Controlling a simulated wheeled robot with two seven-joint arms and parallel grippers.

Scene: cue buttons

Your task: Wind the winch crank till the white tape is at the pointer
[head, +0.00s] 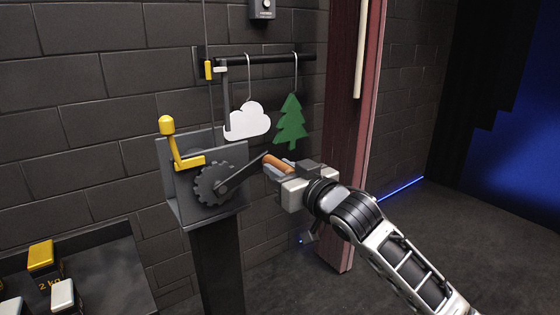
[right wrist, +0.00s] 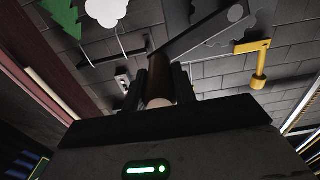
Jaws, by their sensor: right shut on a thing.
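The winch (head: 208,183) is a dark box with a toothed wheel (head: 214,184) on a post. Its crank arm (head: 240,173) points up and right from the wheel to a brown grip (head: 277,162). My right gripper (head: 280,168) is shut on this grip; the right wrist view shows the grip (right wrist: 159,78) between the fingers. A small yellow piece (head: 208,70) and a small white piece (head: 220,69) sit side by side by the thin line above the winch. I cannot tell which is tape and which is pointer. My left gripper is out of view.
A yellow lever (head: 186,162) stands on the winch's left side. A white cloud (head: 246,121) and a green tree (head: 291,122) hang from a dark bar (head: 275,58) above the grip. A reddish post (head: 352,150) rises behind my right arm. Yellow and white weights lie lower left.

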